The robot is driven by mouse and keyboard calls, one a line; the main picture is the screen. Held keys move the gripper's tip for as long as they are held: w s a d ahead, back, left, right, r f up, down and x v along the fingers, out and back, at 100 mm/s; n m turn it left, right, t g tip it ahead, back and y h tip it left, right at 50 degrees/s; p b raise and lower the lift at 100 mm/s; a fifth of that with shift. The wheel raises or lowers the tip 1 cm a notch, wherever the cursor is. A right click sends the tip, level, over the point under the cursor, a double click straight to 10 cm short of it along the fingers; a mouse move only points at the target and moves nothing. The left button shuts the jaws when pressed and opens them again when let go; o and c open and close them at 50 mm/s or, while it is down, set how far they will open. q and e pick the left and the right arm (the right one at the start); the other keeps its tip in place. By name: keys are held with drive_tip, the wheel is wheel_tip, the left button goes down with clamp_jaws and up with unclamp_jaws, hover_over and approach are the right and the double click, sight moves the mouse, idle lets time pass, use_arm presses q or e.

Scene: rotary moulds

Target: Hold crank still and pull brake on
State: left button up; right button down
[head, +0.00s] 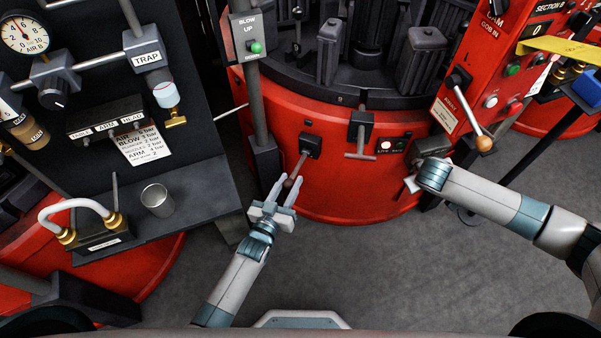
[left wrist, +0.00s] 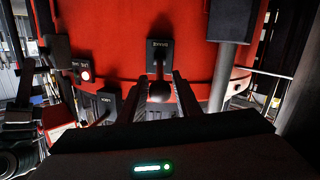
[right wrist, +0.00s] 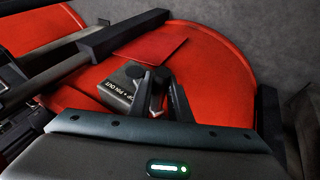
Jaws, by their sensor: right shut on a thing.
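The brake lever (head: 302,162) slants down from a black mount on the red mould base; its dark knob shows in the left wrist view (left wrist: 160,92) under the BRAKE label. My left gripper (head: 287,181) is open, its fingers on either side of the knob; firm contact cannot be seen. My right gripper (right wrist: 159,80) is shut on a small dark handle, probably the crank's, beside a grey block (right wrist: 118,88) with a partly covered "PIN OUT" label. In the head view my right wrist hides most of that handle.
A T-handle (head: 362,130) hangs right of the brake, beside a small panel with a lit lamp (head: 385,146). A wooden-knobbed lever (head: 485,143) sticks out above my right arm. A shelf with a metal cup (head: 157,200) stands left. A vertical post (head: 256,105) stands close to the left gripper.

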use_arm(q)
drive_tip(key=shift+v, duration=2.75)
use_arm(e)
drive_tip(key=shift+s+f, duration=0.1)
drive_tip(key=c, duration=1.6)
unclamp_jaws()
drive_tip(key=shift+o, duration=0.2)
drive_tip(key=v, duration=1.7)
drive_tip(key=shift+r, duration=0.2)
drive_tip(key=shift+s, duration=0.1)
